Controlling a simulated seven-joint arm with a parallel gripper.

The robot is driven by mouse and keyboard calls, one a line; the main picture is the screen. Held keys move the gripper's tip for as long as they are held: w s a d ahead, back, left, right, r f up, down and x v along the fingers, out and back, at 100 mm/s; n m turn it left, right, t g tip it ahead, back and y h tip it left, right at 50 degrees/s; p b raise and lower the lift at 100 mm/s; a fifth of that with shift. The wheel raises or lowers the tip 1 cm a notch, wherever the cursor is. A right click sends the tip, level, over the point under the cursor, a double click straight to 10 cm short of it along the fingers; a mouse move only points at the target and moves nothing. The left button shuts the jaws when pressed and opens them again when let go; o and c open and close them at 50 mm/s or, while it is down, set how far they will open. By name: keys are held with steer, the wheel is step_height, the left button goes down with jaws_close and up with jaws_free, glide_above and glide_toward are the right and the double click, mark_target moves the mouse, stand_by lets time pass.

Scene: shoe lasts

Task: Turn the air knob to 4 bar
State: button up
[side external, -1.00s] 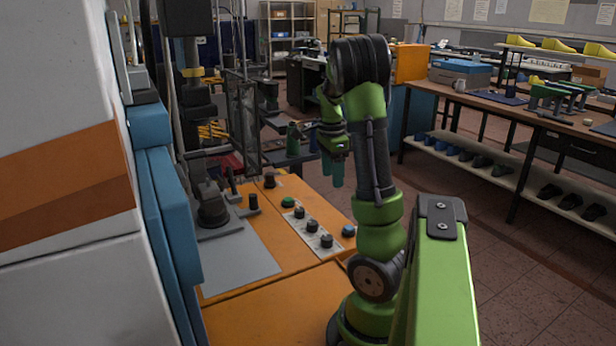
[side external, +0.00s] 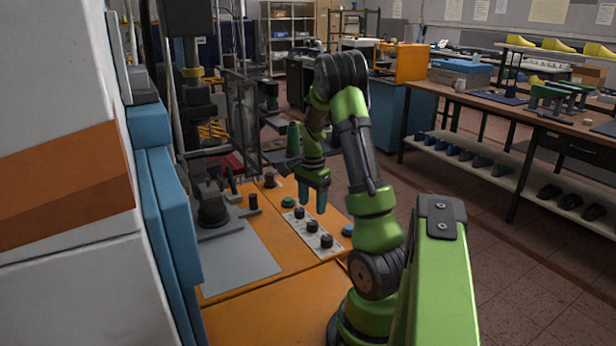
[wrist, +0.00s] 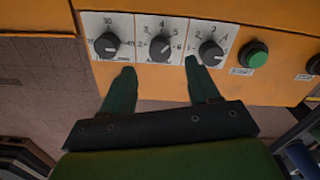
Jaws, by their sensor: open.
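A row of three black knobs on white scale plates is set in the orange console. In the wrist view, the left knob (wrist: 107,45), middle knob (wrist: 161,49) and right knob (wrist: 210,53) show. The middle scale has numbers up to about 6; its caption is too small to read surely, so I cannot confirm which is the air knob. The middle knob also shows in the side view (side external: 312,226). My gripper (side external: 313,203) is open and empty, pointing down above the knob row. In the wrist view, its fingertips (wrist: 160,66) are apart on either side of the middle knob's line.
A green button (wrist: 254,55) sits beside the right knob. A blue button (side external: 348,230) is at the console's right edge. A grey plate (side external: 240,264) and black press parts (side external: 212,205) stand to the left. The orange front surface (side external: 270,310) is clear.

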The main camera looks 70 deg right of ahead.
mark_target(312, 222)
step_height(312, 222, down, 6)
steer(key=shift+f, duration=0.15)
stand_by(0.3)
steer(key=c, duration=1)
steer(key=shift+c, duration=0.2)
steer(key=n, duration=0.4)
steer(key=shift+n, duration=2.3)
